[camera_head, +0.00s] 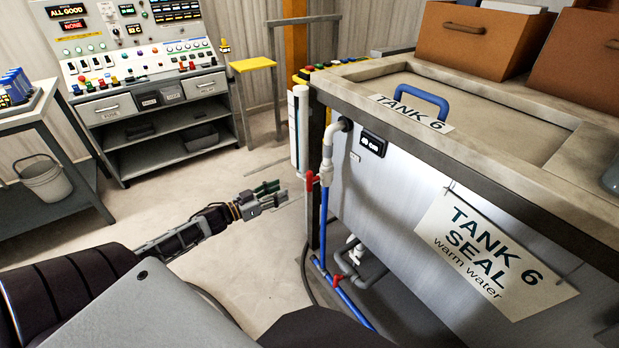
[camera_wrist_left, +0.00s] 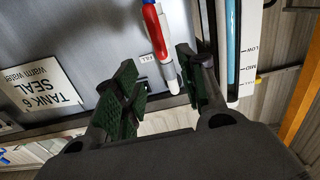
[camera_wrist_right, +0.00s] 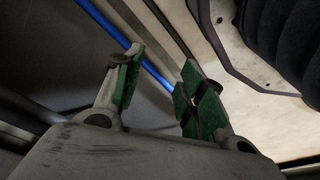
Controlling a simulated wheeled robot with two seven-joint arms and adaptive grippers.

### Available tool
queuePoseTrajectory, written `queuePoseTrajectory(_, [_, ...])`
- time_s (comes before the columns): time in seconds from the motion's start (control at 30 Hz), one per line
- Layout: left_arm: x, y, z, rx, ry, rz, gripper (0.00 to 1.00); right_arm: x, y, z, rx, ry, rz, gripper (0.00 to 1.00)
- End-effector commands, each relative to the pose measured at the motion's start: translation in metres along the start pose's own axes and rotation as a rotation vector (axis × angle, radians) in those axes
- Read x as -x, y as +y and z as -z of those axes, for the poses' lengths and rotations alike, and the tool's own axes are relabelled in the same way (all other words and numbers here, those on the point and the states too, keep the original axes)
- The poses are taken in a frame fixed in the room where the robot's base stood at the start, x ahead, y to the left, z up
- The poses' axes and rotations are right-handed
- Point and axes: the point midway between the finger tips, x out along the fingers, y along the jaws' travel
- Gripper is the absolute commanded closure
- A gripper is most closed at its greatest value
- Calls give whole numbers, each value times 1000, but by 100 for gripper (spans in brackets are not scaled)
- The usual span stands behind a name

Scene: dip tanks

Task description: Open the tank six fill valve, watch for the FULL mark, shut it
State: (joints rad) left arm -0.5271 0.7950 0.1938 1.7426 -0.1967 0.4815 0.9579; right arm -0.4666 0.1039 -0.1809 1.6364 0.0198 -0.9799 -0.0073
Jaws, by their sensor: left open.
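The tank six fill valve has a red handle (camera_head: 311,180) on the white and blue pipe at the tank's front corner. My left gripper (camera_head: 268,196) is open and empty, left of the handle and apart from it. In the left wrist view, the red handle (camera_wrist_left: 153,30) and white pipe are beyond the open fingers (camera_wrist_left: 160,88). The level gauge (camera_head: 299,125) is a white upright strip beside the pipe. Its LOW, MID and FULL marks show in the left wrist view (camera_wrist_left: 250,70); I cannot read the level surely. My right gripper (camera_wrist_right: 160,92) is open and empty, seen only in its wrist view.
Tank 6 (camera_head: 385,190) fills the right side, with a blue-handled lid (camera_head: 490,110) and brown bins (camera_head: 480,40) on top. Another red handle (camera_head: 338,281) sits low on the blue pipe. A control console (camera_head: 150,60) stands behind. The floor at centre is clear.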

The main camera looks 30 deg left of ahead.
Motion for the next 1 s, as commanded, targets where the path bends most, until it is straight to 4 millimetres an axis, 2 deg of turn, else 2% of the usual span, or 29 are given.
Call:
queuePoseTrajectory(0.33, [-21, 0, 0, -1, 1, -1, 59, 9, -3, 6, 2, -5, 5, 60])
queuePoseTrajectory(0.73, [-49, 0, 0, -1, 0, 0, 59, 28, -9, 9, 3, -20, 15, 60])
queuePoseTrajectory(1.0, [-66, 0, -1, -1, 0, -1, 59, 42, -11, 18, 5, -17, 19, 60])
